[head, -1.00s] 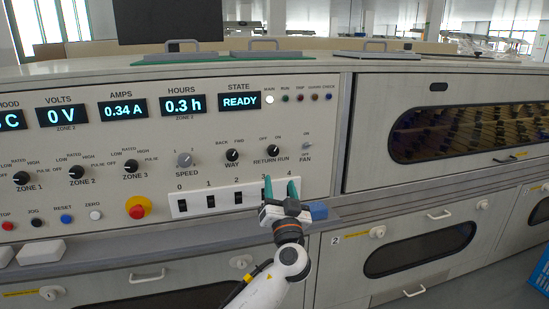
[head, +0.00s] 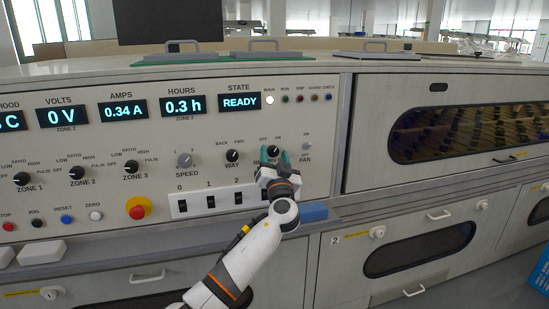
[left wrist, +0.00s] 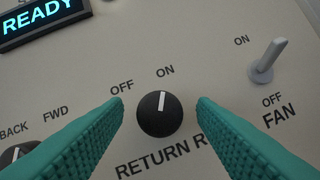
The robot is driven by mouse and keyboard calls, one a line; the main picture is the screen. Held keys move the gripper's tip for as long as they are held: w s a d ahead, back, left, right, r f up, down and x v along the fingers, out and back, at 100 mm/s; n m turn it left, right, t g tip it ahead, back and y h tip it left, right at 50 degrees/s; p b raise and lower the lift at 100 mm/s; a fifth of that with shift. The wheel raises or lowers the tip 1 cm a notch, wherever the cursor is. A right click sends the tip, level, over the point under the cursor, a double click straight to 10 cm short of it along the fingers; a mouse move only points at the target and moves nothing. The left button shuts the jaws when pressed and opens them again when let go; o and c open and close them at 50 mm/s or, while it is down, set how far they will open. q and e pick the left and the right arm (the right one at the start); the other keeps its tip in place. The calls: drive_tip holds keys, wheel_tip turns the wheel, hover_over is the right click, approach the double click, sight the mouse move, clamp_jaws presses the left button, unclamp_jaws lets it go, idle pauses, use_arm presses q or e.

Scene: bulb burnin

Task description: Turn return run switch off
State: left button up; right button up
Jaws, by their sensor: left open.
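The return run switch is a black round knob (left wrist: 160,113) with a white pointer line, set in the beige panel. In the left wrist view its pointer is turned to the ON mark. The knob (head: 273,151) also shows in the head view, small and partly framed by my left gripper (head: 273,156). The left gripper's two teal fingers (left wrist: 160,125) are open on either side of the knob, with gaps left and right, and appear not to touch it. The fingers cover part of the RETURN RUN label. My right gripper is not in view.
The grey fan lever (left wrist: 267,62) stands out to the right of the knob. The black way knob (head: 232,155) is to the left. Numbered rocker switches (head: 210,202) sit below, and a blue block (head: 314,211) lies on the ledge.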

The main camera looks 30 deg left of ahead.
use_arm(q)
drive_tip(key=c, duration=1)
